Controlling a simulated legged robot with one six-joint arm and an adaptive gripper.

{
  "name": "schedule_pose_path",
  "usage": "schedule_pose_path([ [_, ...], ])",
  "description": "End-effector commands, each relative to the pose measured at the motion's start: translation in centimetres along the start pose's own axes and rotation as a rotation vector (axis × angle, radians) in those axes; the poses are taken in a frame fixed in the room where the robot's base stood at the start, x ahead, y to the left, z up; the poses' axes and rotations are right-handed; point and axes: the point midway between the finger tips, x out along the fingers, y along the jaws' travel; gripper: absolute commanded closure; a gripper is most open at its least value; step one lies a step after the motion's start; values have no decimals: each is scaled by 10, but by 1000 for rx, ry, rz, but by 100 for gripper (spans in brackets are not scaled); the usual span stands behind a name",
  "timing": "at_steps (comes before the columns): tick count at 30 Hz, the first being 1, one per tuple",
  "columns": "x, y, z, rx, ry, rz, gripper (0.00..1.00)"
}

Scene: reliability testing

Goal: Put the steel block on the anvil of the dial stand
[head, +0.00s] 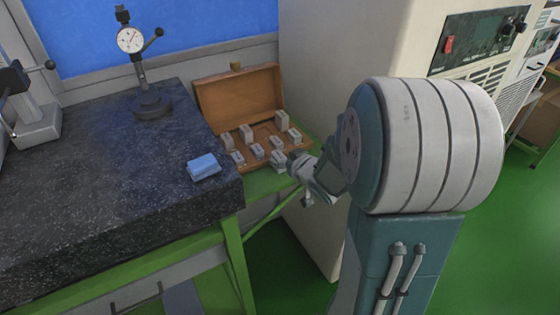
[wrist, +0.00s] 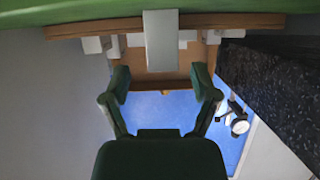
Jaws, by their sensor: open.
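Several grey steel blocks sit in an open wooden case (head: 262,92) on the green bench. In the wrist view one steel block (wrist: 160,42) is in line with the gap between my fingers, nearest of the blocks. My gripper (head: 284,162) is at the front right of the case, and its two fingers (wrist: 161,84) are apart with nothing clamped. Which block this is in the head view is partly hidden by the gripper. The dial stand (head: 140,72) stands at the back of the granite plate, its round anvil base (head: 152,104) bare. Its dial also shows in the wrist view (wrist: 239,124).
The dark granite plate (head: 90,180) fills the left, with a blue block-like item (head: 203,167) near its right edge. Another stand (head: 32,115) is at far left. A beige machine cabinet (head: 325,80) rises close behind my gripper. The middle of the plate is clear.

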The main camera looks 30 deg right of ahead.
Motion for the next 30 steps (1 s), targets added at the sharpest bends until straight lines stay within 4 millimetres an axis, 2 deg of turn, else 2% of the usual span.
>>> schedule_pose_path([
  [6, 34, 1, 0, 3, -3, -3, 23],
  [9, 43, 4, 0, 5, -2, -2, 23],
  [17, 46, 2, -1, 1, -1, -1, 23],
  [18, 46, 1, -1, 1, -1, -1, 32],
  [20, 46, 1, -1, 1, -1, -1, 58],
  [21, 46, 0, -1, 0, -1, -1, 76],
  [23, 46, 0, -1, 0, -1, -1, 100],
  [30, 46, 2, -2, 2, 1, -1, 100],
])
